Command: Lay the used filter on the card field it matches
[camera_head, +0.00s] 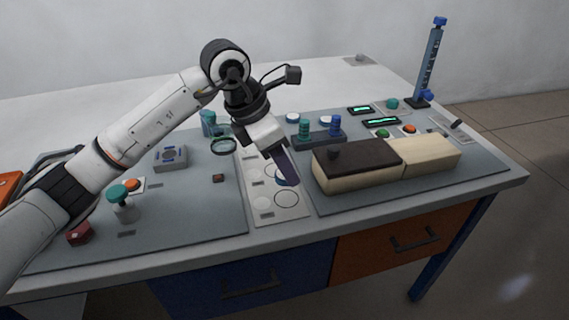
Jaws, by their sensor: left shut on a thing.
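The pale card (262,218) lies flat between the two grey mats and carries several round fields, some pale and one a dark outlined ring near its front right. My left gripper (291,180) reaches down from above over the right side of the card, its fingers shut. A small bluish patch (281,181) shows beside the fingertips; it seems to be the used filter, mostly hidden by the fingers. I cannot tell whether it touches the card or which field lies under it. My right gripper is not in view.
A long box with dark and cream tops (430,153) stands close right of the card. Behind is a rack with teal and blue pieces (320,138). A round lens (223,146) and a green-topped item (120,197) stand left. The left mat's front is mostly clear.

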